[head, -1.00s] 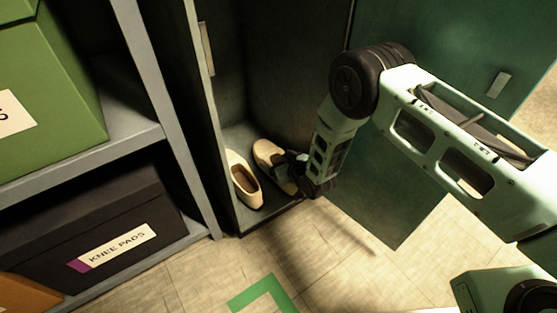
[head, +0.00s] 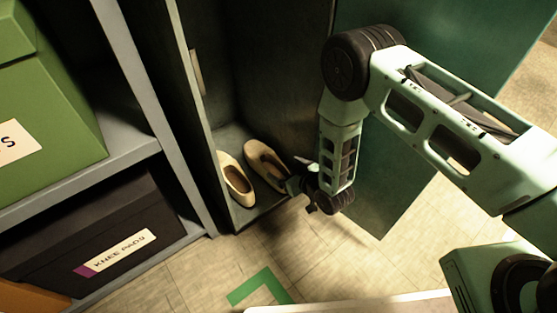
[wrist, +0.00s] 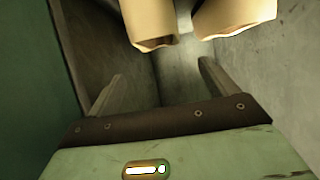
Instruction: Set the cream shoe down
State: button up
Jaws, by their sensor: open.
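Two cream shoes stand side by side on the floor of a narrow open locker. In the head view, the left shoe (head: 234,184) and the right shoe (head: 262,160) both sit upright with their openings up. My gripper (head: 294,181) is at the locker's front edge, just beyond the near end of the right shoe. The wrist view shows my gripper (wrist: 160,85) open, with nothing between its fingers. Ahead of the fingers are the ends of both shoes, one at the left (wrist: 150,22) and one at the right (wrist: 236,16), cut off by the top edge.
The locker (head: 265,215) has side walls close around the shoes. Its green door (head: 385,200) stands open at the right, behind my arm. At the left a grey shelf (head: 120,165) holds a green box (head: 50,110) and a black "KNEE PADS" box (head: 100,225). A green mark (head: 262,285) lies on the floor.

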jog(key=shift+s+d+r, duration=0.25)
jog(key=shift+s+d, duration=0.05)
jog(key=shift+s, duration=0.15)
jog(key=s+a+r+g+h, duration=0.1)
jog(key=s+a+r+g, duration=0.15)
jog(key=r, duration=0.85)
jog(key=s+a+r+g+h, duration=0.1)
jog(key=s+r+g, duration=0.2)
jog(key=r, duration=0.7)
jog(key=s+d+r+g+h, duration=0.1)
jog(key=s+d+r, duration=0.2)
jog(key=s+r, duration=0.2)
jog(key=s+d+r+g+h, duration=0.2)
jog(key=s+d+r, duration=0.2)
jog(key=s, duration=0.6)
jog(key=s+d+r+g+h, duration=0.1)
jog(key=s+d+r+g, duration=0.1)
jog(key=s+d+r, duration=0.2)
jog(key=s+r, duration=0.1)
jog(key=s, duration=0.2)
jog(key=shift+s+d+r+n+h, duration=0.25)
jog(key=shift+s+r+n+h, duration=0.05)
jog(key=shift+s+n, duration=0.1)
